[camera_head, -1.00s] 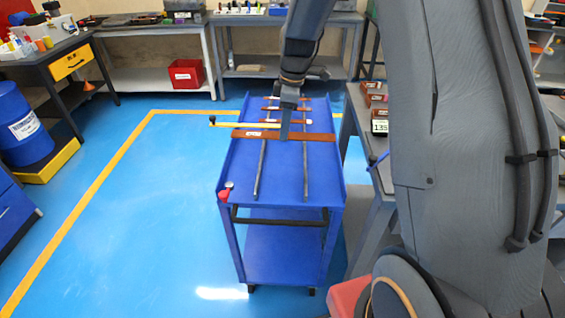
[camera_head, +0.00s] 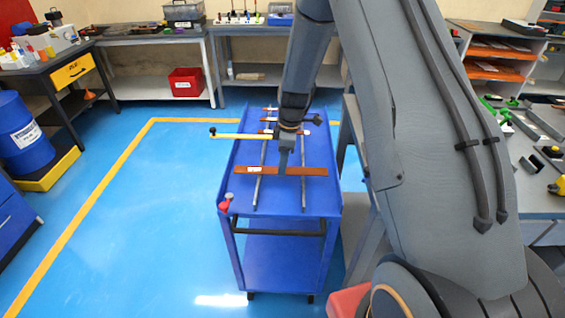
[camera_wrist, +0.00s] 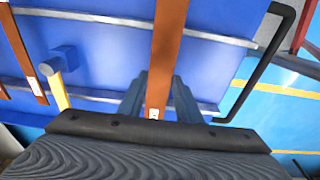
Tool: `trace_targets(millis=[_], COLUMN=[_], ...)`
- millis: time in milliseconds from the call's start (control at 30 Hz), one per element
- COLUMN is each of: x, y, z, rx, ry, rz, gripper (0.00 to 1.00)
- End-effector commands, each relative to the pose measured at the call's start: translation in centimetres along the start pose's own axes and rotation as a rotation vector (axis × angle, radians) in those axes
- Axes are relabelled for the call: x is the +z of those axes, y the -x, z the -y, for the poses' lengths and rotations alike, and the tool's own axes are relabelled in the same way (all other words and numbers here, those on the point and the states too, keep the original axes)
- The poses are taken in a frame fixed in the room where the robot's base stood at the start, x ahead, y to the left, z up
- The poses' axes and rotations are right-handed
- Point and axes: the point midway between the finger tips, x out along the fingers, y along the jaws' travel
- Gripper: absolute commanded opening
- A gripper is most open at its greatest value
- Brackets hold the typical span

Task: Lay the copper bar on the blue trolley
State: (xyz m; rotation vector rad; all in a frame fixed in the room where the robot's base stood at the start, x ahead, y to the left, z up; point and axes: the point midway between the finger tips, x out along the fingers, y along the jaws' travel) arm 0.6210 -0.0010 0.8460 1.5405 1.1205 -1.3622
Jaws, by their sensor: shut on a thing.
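The copper bar (camera_head: 310,171) is a flat brown strip with a small white label near its left end. It lies crosswise over the two grey rails (camera_head: 257,190) of the blue trolley (camera_head: 283,202), near the trolley's handle end. I cannot tell whether it touches the rails. My gripper (camera_head: 281,168) points down and is shut on the bar near its middle. In the wrist view the bar (camera_wrist: 168,40) runs between the two fingers (camera_wrist: 157,98), over the trolley's blue top.
Other copper bars (camera_wrist: 22,55) lie farther along the rails. A yellow rod (camera_head: 240,135) with a dark end juts past the trolley's left edge. A red-handled item (camera_head: 226,203) sits at the near left corner. A cluttered bench (camera_head: 535,180) stands right; the floor left is clear.

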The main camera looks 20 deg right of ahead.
Motion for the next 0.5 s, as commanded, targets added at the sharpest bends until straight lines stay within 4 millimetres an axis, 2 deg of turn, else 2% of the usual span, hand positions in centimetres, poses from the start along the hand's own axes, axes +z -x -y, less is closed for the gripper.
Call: trace_targets(millis=[500], x=[0.09], y=[-0.77], z=[-0.07], rx=[0.001], ry=[0.000], rz=[0.000], gripper=[0.00])
